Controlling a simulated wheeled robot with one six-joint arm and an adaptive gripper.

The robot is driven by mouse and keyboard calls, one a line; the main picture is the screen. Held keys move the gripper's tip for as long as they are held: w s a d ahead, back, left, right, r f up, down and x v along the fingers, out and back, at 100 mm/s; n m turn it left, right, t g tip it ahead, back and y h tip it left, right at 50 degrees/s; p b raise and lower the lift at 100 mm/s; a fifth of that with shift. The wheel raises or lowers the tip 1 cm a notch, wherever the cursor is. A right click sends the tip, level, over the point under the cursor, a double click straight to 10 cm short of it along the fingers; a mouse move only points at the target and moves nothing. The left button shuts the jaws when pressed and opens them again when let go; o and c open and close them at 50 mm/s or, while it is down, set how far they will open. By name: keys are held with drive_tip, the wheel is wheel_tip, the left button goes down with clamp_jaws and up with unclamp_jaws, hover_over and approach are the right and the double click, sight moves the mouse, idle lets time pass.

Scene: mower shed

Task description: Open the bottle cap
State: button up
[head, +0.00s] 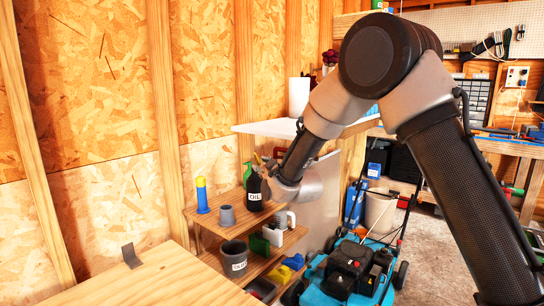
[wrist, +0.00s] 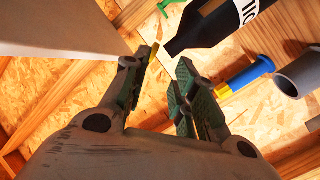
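The black oil bottle (head: 255,192) with a white OIL label stands upright on the upper shelf in the head view. In the wrist view the bottle (wrist: 215,22) lies across the top, its narrow dark neck pointing down-left. The neck's end (wrist: 173,48) is close to my fingertips. I cannot make out a separate cap there. My gripper (wrist: 160,68) is open, its two green-padded fingers apart with nothing clearly held between them. A small yellowish piece by the left fingertip is too small to identify. In the head view my wrist covers part of the bottle's right side.
A blue bottle with a yellow top (head: 202,195) and a grey cup (head: 227,215) stand left of the oil bottle. A green bottle (head: 247,174) is behind it. A white shelf board (head: 270,127) is above. A dark bucket (head: 233,258) stands below. A blue mower (head: 350,270) is right.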

sight(256, 158)
drive_tip(key=w+a+m, duration=0.1)
drive_tip(key=w, duration=0.1)
drive_tip(key=w+a+r+m, duration=0.1)
drive_tip(key=w, duration=0.2)
drive_tip(key=w+a+r, duration=0.1)
drive_tip(key=w, duration=0.1)
drive_tip(key=shift+w+a+m+t, duration=0.15)
drive_tip(key=shift+a+m+t, duration=0.05)
drive_tip(key=shift+m+t, duration=0.2)
drive_tip(key=shift+r, duration=0.1)
drive_tip(key=shift+c, duration=0.4)
clamp_jaws()
